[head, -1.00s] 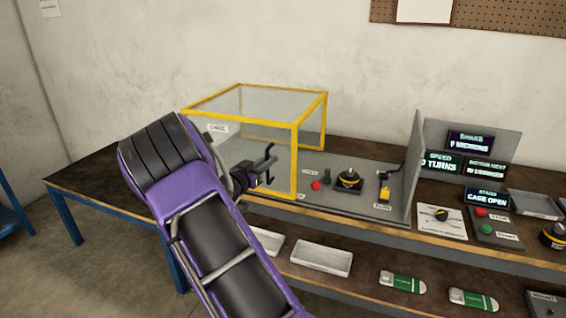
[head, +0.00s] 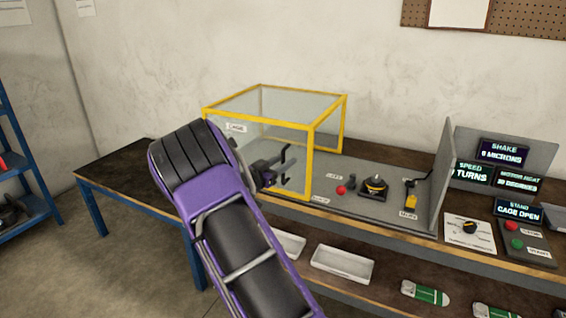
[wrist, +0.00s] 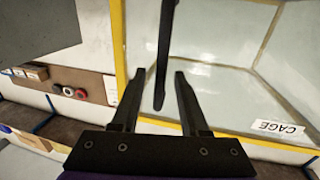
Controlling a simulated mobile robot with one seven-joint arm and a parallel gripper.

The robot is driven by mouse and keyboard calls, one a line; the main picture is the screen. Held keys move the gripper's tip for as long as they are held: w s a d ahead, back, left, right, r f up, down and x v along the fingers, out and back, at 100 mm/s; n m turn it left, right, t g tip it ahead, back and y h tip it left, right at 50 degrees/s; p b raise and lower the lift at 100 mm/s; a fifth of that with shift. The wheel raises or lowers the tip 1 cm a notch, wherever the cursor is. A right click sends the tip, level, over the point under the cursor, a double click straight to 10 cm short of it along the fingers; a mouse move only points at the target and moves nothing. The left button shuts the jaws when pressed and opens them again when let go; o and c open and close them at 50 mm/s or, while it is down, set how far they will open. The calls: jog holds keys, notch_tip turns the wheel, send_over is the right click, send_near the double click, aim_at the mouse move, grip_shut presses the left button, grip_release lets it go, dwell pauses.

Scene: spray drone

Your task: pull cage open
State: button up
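The cage (head: 329,130) is a box of clear panels in a yellow frame, standing on the grey bench stand, with a CAGE label on its left side. My gripper (head: 287,165) is at its front, left of the near corner post. In the wrist view the cage's yellow frame (wrist: 121,45) and clear panel fill the right. My gripper (wrist: 156,86) is open there, with its two fingers apart. A dark upright bar (wrist: 163,55), seemingly the cage handle, shows between them with gaps on both sides. I cannot tell whether it touches a finger.
Right of the cage stand a red knob (head: 340,190), a black rotary part (head: 374,186) and a yellow-black lever (head: 411,198). A grey upright panel (head: 444,180) follows. One display (head: 518,211) reads CAGE OPEN. White trays (head: 343,263) lie on the lower shelf.

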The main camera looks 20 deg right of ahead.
jog(key=v, duration=1.7)
jog(key=shift+s, duration=0.15)
jog(key=shift+a, duration=0.1)
